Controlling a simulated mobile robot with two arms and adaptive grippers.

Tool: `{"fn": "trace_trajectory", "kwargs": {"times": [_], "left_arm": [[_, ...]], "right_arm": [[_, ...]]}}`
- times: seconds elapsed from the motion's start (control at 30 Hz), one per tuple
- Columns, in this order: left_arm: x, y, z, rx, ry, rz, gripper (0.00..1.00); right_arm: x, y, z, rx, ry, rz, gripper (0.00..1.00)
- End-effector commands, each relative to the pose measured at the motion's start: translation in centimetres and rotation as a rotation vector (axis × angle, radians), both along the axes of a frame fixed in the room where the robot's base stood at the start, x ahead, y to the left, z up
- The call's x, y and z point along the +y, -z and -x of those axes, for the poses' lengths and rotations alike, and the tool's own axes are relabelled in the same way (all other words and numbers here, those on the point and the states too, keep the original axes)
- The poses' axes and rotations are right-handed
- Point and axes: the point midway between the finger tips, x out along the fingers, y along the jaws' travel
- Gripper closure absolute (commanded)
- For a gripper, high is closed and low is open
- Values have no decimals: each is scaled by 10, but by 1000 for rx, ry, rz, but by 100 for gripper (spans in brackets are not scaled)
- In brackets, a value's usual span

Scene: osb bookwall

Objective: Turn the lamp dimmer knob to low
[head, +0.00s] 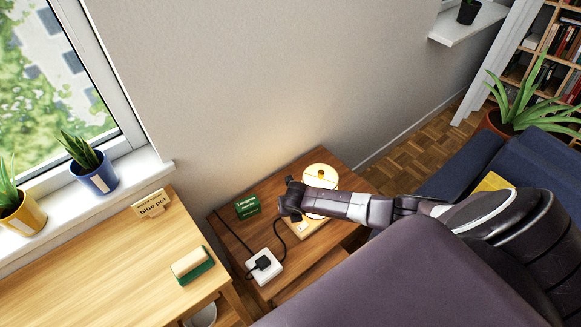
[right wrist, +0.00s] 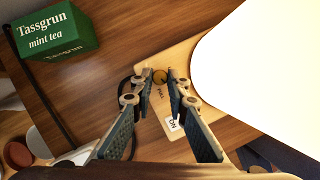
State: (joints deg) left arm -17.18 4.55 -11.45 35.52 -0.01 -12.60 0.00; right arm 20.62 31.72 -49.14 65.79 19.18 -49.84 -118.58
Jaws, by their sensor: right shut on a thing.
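The lamp glows on the small wooden side table; its lit round shade (head: 320,177) shows in the head view, and as a large white shape (right wrist: 265,70) in the right wrist view. Its pale wooden base (right wrist: 184,60) carries a small brass knob (right wrist: 160,76), with the word FULL printed below it and an ON label (right wrist: 171,123). My right gripper (right wrist: 160,82) is shut on the knob, one fingertip on each side. In the head view my right gripper (head: 288,201) is over the table beside the shade and hides the knob. My left gripper is not in view.
A green Tassgrun mint tea box (head: 247,206) stands left of the lamp. A white socket block (head: 263,267) with a black plug and cable sits near the table's front. A wooden desk (head: 95,255) is at left; a blue sofa (head: 465,165) is at right.

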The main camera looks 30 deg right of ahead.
Motion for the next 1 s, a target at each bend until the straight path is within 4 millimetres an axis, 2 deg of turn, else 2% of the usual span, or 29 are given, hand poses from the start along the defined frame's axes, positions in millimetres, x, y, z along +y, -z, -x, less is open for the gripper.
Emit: {"fn": "trace_trajectory", "kwargs": {"times": [0.3,0.8,0.83,0.97,1.0], "left_arm": [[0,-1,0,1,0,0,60],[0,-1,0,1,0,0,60],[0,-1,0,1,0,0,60],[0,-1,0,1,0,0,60],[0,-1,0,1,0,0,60]], "right_arm": [[-2,0,0,-1,-103,1,100],[-1,0,0,-1,-117,0,100],[-1,0,0,-1,-117,0,82],[-1,0,0,-1,-116,0,68],[-1,0,0,-1,-116,0,68]]}}
